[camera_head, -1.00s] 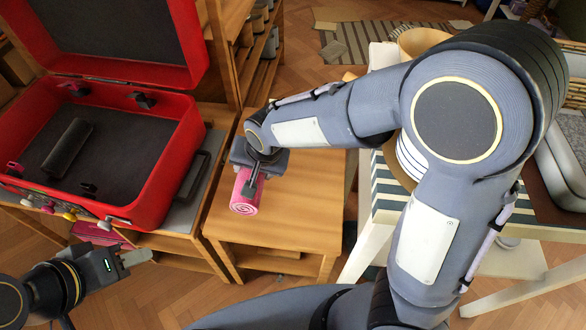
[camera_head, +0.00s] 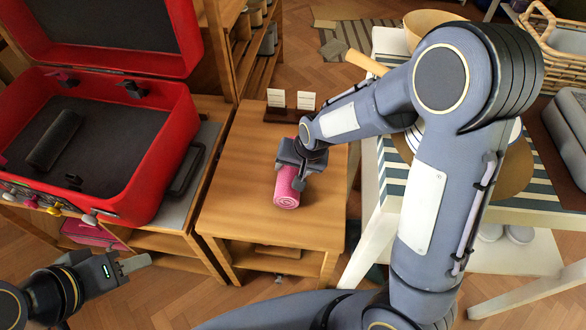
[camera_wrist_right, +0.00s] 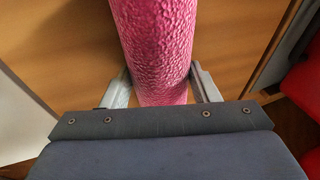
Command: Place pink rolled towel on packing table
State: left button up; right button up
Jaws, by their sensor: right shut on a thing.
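The pink rolled towel (camera_head: 286,193) is in my right gripper (camera_head: 298,180), over the light wooden table (camera_head: 240,200) in the head view. I cannot tell whether the towel touches the tabletop. In the right wrist view the towel (camera_wrist_right: 155,45) lies between the two fingers of my right gripper (camera_wrist_right: 162,90), which are shut on it. My left gripper (camera_head: 135,263) is at the lower left of the head view, away from the towel and below the red suitcase. I cannot make out whether its fingers are apart.
An open red suitcase (camera_head: 160,160) with a dark roll (camera_head: 54,140) inside stands left of the table. A small dark holder with white cards (camera_head: 290,105) stands at the table's back. A striped-cloth table (camera_head: 395,190) is at right. The table's left and front are clear.

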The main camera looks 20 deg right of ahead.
jog(key=shift+r, duration=0.1)
jog(key=o, duration=1.1)
jog(key=shift+r, duration=0.15)
jog(key=p+v, duration=0.5)
jog(key=v, duration=0.6)
jog(key=shift+s+r, duration=0.15)
jog(key=shift+r, duration=0.15)
